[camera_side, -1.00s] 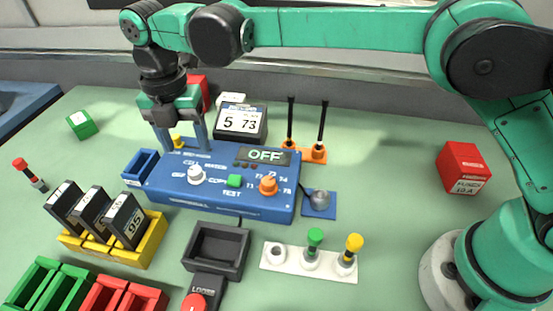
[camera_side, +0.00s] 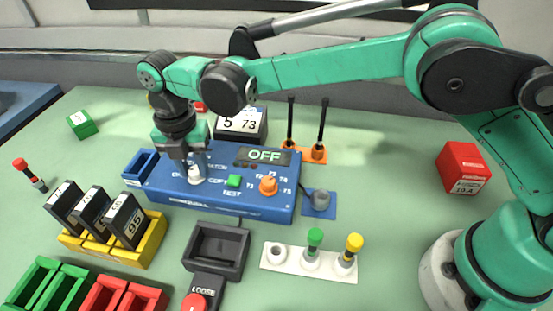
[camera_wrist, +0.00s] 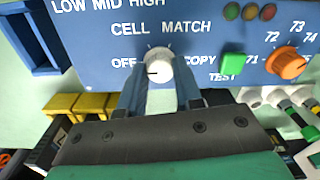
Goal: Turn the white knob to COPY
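The white knob (camera_wrist: 158,66) sits on the blue control panel (camera_wrist: 90,75). Its dark pointer mark faces left, toward the OFF label. The CELL and MATCH labels are above it, and COPY (camera_wrist: 200,60) is to its right. The knob also shows in the side view (camera_side: 195,179), partly covered by my gripper. My gripper (camera_wrist: 158,80) is low over the panel, with one blue finger on each side of the knob. The fingers are apart and look open, with no clear contact on the knob. The panel's display (camera_side: 264,156) reads OFF.
A green button (camera_side: 234,181) and an orange knob (camera_side: 268,186) stand to the right of the white knob. A blue slot box (camera_side: 140,166) is at the panel's left end. A yellow rack (camera_side: 148,250) with black modules is in front left.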

